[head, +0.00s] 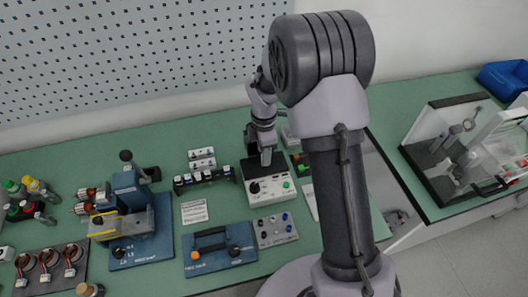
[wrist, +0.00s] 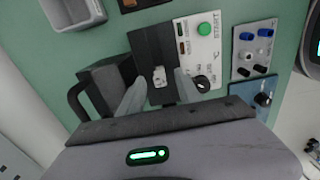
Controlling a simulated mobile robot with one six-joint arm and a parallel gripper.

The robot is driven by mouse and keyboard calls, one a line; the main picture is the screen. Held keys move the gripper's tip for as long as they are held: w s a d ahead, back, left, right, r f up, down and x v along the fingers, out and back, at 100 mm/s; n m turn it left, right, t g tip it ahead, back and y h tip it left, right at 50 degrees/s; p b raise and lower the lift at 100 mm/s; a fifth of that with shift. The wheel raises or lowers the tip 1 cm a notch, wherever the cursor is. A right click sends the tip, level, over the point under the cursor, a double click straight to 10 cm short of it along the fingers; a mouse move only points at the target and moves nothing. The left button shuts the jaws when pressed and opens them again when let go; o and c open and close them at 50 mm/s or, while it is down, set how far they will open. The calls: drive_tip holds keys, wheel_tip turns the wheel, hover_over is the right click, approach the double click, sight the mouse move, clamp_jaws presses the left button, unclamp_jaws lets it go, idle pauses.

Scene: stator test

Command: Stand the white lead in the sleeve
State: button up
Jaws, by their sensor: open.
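My gripper (wrist: 160,80) is open in the wrist view, with its two pale fingers apart over a dark block (wrist: 150,45) of the tester. A small white piece (wrist: 160,73) shows between the fingertips, against that dark block. I cannot tell whether it is the white lead or a part of the sleeve, nor whether a finger touches it. In the head view my gripper is down at the back of the white tester (head: 268,188), and its fingers are hard to make out. No sleeve can be told for sure.
A grey socket plate (head: 275,230) and a blue plate with a black-and-orange handle (head: 215,247) lie in front. A blue fixture (head: 135,215) stands left. A grey bin (wrist: 75,12) is nearby.

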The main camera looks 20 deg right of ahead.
wheel_tip(320, 180, up, 17)
drive_tip(key=p, duration=0.5)
drive_tip(key=s+a+r+m+t+y+b, duration=0.1)
drive_tip(key=s+a+r+m+t+b, duration=0.15)
drive_tip(key=s+r+m+b, duration=0.55)
drive_tip(key=s+a+f+m+t+y+b, duration=0.1)
drive_tip(key=s+f+m+t, duration=0.2)
drive_tip(key=s+m, duration=1.1)
drive_tip(key=s+f, duration=0.1)
drive_tip(key=s, duration=0.2)
drive_tip(key=shift+a+b, duration=0.2)
drive_tip(key=shift+b, duration=0.1)
drive_tip(key=shift+s, duration=0.1)
